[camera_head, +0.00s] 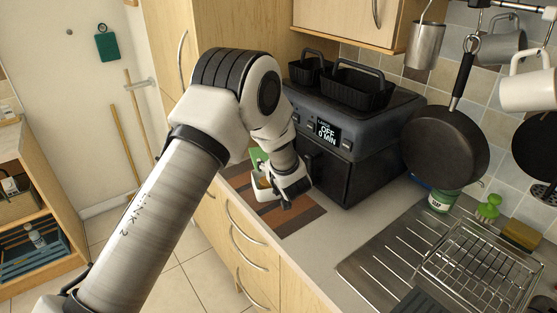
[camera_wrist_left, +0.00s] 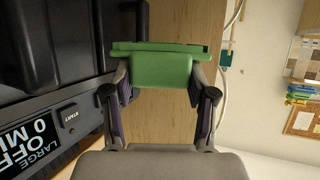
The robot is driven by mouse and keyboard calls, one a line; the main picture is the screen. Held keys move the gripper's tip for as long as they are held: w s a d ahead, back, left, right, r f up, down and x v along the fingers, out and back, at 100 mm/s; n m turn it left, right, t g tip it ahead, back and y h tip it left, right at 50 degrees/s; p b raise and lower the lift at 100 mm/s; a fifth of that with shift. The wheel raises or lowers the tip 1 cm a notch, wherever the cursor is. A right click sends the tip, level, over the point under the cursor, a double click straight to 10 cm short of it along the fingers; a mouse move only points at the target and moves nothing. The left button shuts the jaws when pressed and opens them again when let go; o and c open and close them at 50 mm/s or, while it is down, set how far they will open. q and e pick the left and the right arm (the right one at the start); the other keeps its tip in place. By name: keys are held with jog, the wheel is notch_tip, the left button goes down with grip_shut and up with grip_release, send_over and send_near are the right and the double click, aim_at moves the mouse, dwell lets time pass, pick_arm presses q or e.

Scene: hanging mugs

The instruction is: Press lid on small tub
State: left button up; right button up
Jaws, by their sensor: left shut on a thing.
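The white tub is not clear there. My right gripper is not in view.
The black air fryer (camera_head: 350,150) stands close on the right of my gripper. The striped mat (camera_head: 298,215) lies at the counter's front edge. A hanging pan (camera_head: 445,148), mugs and a dish rack (camera_head: 480,265) are farther right. Bare counter (camera_head: 345,230) lies between.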

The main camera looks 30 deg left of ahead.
pick_arm(q)
jog(key=shift+s+a+r, duration=0.2)
jog(key=shift+s+r, duration=0.15)
jog(key=shift+s, duration=0.2)
jog(key=shift+w+d+f+b, duration=0.15)
jog(key=shift+f+b, duration=0.95)
jog(key=shift+f, duration=0.85)
jog(key=shift+w+f+b, duration=0.1)
jog(key=shift+f+b, duration=0.95)
jog(key=shift+f, duration=0.85)
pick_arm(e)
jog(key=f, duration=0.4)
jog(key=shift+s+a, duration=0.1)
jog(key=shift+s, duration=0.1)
pick_arm(q)
jog(key=shift+s+r, duration=0.1)
jog(key=shift+f, duration=0.3)
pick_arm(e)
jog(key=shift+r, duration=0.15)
pick_arm(q)
jog(key=shift+f, duration=0.15)
jog(key=o, duration=1)
jog(key=shift+c, duration=0.2)
